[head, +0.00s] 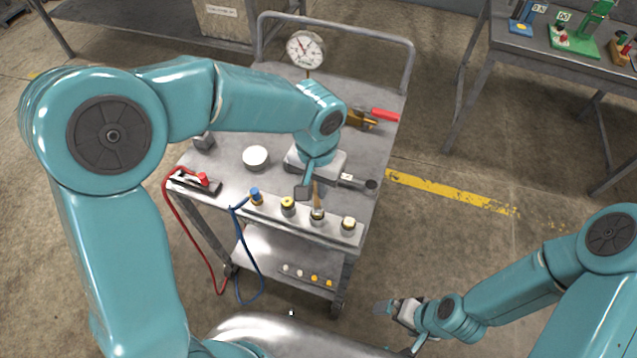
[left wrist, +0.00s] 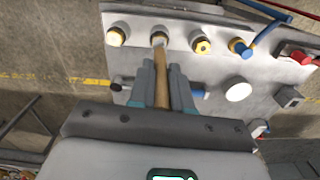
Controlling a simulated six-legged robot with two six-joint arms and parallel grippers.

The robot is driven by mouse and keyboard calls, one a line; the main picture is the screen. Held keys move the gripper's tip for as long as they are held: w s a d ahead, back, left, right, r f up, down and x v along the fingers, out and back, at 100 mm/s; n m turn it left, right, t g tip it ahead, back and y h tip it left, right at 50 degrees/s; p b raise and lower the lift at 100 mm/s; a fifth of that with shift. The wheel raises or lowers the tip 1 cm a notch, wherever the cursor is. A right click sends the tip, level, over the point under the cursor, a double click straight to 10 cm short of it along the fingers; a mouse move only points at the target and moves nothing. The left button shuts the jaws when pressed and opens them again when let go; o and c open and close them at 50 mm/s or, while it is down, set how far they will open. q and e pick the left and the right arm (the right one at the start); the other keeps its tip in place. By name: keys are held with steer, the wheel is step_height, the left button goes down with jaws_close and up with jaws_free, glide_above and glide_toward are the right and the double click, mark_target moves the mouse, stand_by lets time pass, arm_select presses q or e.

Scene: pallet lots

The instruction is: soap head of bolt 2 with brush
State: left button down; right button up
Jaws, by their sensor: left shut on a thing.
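My left gripper (head: 311,190) is shut on a brush with a wooden handle (head: 317,193), above the front of the cart. In the left wrist view the brush (left wrist: 162,85) points away from the gripper (left wrist: 162,98). Its tip is at the head of one bolt (left wrist: 159,40), the third from the left in the head view (head: 317,217). Contact is hard to tell. Other bolts stand in the row: one at the right end (head: 348,223), a yellow-topped one (head: 288,205) and one with a blue piece on it (head: 256,197). No bolt numbers are readable. My right gripper (head: 384,308) is low at right, its jaws unclear.
The cart top (head: 225,170) also holds a round white container (head: 256,157), a dial gauge (head: 305,48), a red-handled tool (head: 380,115) and a red-and-black device (head: 197,180) with a red hose. A blue hose (head: 240,225) hangs off the front. A table (head: 550,70) stands at upper right.

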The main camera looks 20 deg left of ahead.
arm_select(q)
steer(key=shift+a, duration=0.15)
steer(key=shift+a, duration=0.25)
steer(key=shift+r, duration=0.1)
steer(key=shift+r+p, duration=2.6)
steer(key=shift+r, duration=0.9)
steer(key=w+a+f+n+b, duration=0.1)
steer(key=w+a+f, duration=0.2)
steer(key=a+f, duration=0.2)
steer(key=shift+a+b, duration=0.35)
steer(key=shift+a, duration=0.15)
